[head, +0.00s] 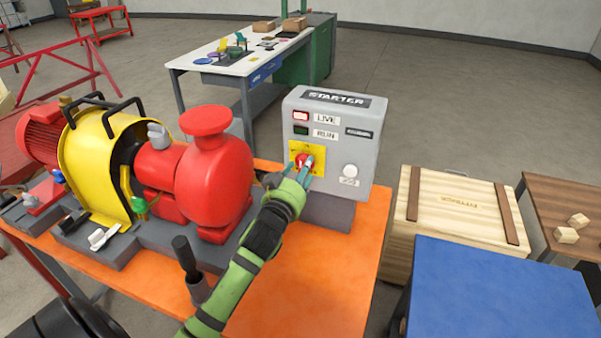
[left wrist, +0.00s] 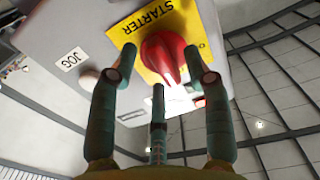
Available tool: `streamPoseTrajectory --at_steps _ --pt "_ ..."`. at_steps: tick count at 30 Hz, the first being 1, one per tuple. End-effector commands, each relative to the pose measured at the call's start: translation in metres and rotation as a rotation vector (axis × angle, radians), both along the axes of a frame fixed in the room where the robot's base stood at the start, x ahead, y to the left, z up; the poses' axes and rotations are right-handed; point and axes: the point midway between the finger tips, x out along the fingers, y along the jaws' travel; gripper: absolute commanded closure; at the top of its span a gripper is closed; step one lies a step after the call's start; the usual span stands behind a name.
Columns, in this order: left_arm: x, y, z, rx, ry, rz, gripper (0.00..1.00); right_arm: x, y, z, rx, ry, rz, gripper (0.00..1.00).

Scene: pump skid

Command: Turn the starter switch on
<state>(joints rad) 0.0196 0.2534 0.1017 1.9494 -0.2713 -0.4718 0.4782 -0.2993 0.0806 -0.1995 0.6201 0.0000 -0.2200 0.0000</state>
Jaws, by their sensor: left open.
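The grey starter box (head: 330,110) stands at the back right of the orange skid table. On its front is a red rotary starter switch (head: 304,160) on a yellow plate (head: 318,150). The switch also shows large in the left wrist view (left wrist: 162,52), with its grip pointing down in that picture. My left gripper (head: 299,172) is right at the switch. Its green fingers are open, spread on both sides of the red knob, with a third finger below it in the wrist view. Whether they touch the knob cannot be told. My right gripper is not in view.
A LIVE lamp (head: 301,115) looks pale red and a RUN lamp (head: 301,130) dark green. A white JOG button (head: 350,171) sits right of the switch. The red pump (head: 215,180) stands close left of my arm. The orange tabletop (head: 300,280) in front is mostly clear.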

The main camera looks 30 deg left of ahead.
Motion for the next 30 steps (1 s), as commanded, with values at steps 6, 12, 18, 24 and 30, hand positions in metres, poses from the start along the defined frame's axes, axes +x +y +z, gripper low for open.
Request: streamPoseTrajectory --at_steps 6,12,18,24,30 --pt "-0.016 -0.004 -0.001 -0.002 0.001 -0.001 0.51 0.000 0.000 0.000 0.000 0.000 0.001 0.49" --pt "-0.057 -0.014 -0.001 -0.003 0.001 -0.001 0.51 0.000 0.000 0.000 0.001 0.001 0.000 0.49" --pt "-0.095 -0.023 -0.001 -0.002 0.003 0.001 0.51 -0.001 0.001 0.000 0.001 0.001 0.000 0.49" --pt "-0.114 -0.027 0.000 0.000 0.001 0.000 0.51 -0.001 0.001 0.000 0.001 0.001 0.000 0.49" --pt "-0.117 -0.028 0.000 0.001 0.000 0.000 0.51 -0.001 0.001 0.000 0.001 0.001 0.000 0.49"
